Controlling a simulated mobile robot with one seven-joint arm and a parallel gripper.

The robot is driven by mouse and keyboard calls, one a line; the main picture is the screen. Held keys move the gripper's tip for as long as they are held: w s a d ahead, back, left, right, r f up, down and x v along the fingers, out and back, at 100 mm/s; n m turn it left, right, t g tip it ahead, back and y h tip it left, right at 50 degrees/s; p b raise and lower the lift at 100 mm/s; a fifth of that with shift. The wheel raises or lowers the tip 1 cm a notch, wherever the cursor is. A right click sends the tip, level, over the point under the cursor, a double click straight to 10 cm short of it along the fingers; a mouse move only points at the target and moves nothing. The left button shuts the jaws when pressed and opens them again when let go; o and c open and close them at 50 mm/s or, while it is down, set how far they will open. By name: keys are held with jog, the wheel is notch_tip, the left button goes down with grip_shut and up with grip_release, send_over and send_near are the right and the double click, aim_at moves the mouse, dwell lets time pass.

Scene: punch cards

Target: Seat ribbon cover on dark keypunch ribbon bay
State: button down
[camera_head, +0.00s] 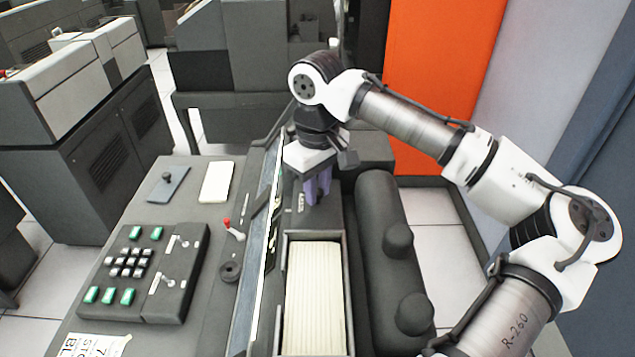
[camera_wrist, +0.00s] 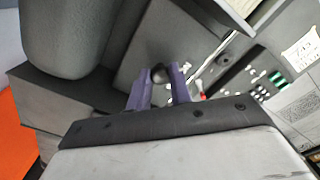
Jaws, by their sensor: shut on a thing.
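My gripper (camera_head: 318,190) has purple fingers pointing down over the dark keypunch deck (camera_head: 325,218), behind the card hopper. In the wrist view my gripper (camera_wrist: 158,88) is shut on a small dark round knob (camera_wrist: 158,73). The knob appears to belong to the ribbon cover, but the gripper hides most of what is under it. A grey flat surface (camera_wrist: 172,38) lies beyond the fingers; I cannot tell whether it is cover or deck. I cannot make out the bay's edges or whether the cover touches them.
An open hopper of cream cards (camera_head: 315,300) stands in front of my gripper. A dark roller-like housing (camera_head: 378,215) with knobs is at right. A red-tipped lever (camera_head: 234,230), a keypad (camera_head: 135,262), a dark knobbed plate (camera_head: 168,186) and a cream block (camera_head: 216,182) are at left.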

jog(key=shift+f, duration=0.2)
dwell(0.5)
jog(key=shift+f, duration=0.3)
jog(key=shift+f+p, duration=0.35)
jog(key=shift+f, duration=0.05)
dwell(1.0)
jog(key=c, duration=1.2)
grip_release()
jog(key=shift+o, duration=0.4)
jog(key=o, duration=0.3)
